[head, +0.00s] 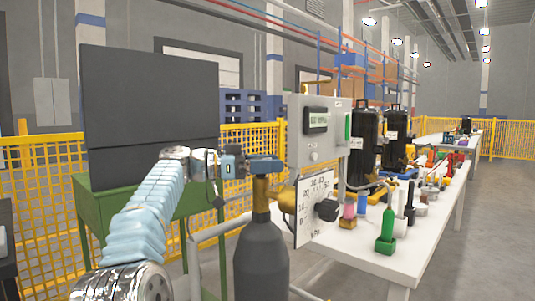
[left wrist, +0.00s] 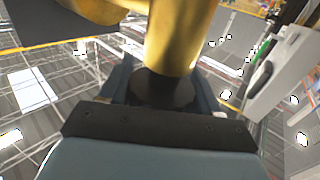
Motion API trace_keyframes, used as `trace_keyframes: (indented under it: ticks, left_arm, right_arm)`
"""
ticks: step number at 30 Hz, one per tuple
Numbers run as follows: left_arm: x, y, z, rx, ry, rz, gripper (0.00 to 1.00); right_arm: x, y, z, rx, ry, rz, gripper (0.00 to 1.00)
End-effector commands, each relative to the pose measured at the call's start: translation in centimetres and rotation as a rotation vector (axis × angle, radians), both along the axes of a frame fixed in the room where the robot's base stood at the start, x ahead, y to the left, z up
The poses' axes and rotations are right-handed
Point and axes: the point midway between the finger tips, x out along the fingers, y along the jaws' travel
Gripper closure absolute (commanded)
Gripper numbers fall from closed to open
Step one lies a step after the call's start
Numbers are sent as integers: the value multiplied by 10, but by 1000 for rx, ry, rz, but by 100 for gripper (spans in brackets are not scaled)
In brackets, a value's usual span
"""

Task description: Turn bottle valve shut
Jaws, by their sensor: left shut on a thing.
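A dark grey gas bottle (head: 262,255) stands upright in the head view, with a brass valve (head: 261,193) on its top. My left gripper (head: 264,166) is at the top of this valve, reaching in from the left. In the left wrist view the brass valve body (left wrist: 182,35) fills the upper middle. A dark round valve knob (left wrist: 162,92) sits between the two fingers of my left gripper (left wrist: 164,88), which is shut on it. In the head view the fingers hide most of the knob. My right gripper does not show.
A grey panel box (head: 312,150) with a display stands just right of the valve. A gauge board (head: 314,205) with a black knob is below it. The white table (head: 395,265) carries several coloured fittings and black cylinders. A green stand with a dark board (head: 150,105) is behind my left arm.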

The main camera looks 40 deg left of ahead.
Motion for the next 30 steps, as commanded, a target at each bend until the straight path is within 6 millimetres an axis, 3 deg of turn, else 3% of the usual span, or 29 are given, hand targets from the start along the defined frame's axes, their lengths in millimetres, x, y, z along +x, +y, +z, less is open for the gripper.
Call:
trace_keyframes:
  ticks: [1, 3, 10, 21, 30]
  left_arm:
    - [1, 2, 7, -2, 4, -40, 68]
    - [0, 1, 8, -3, 3, -104, 68]
    - [-3, -1, 5, -2, -1, -288, 68]
    - [-6, -4, 2, -1, -3, -460, 68]
    - [-7, -4, 1, 0, -3, -494, 68]
  right_arm:
    - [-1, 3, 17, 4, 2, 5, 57]
    - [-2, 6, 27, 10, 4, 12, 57]
    - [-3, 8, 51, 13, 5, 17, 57]
    - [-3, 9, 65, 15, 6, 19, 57]
    - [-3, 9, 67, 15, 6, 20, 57]
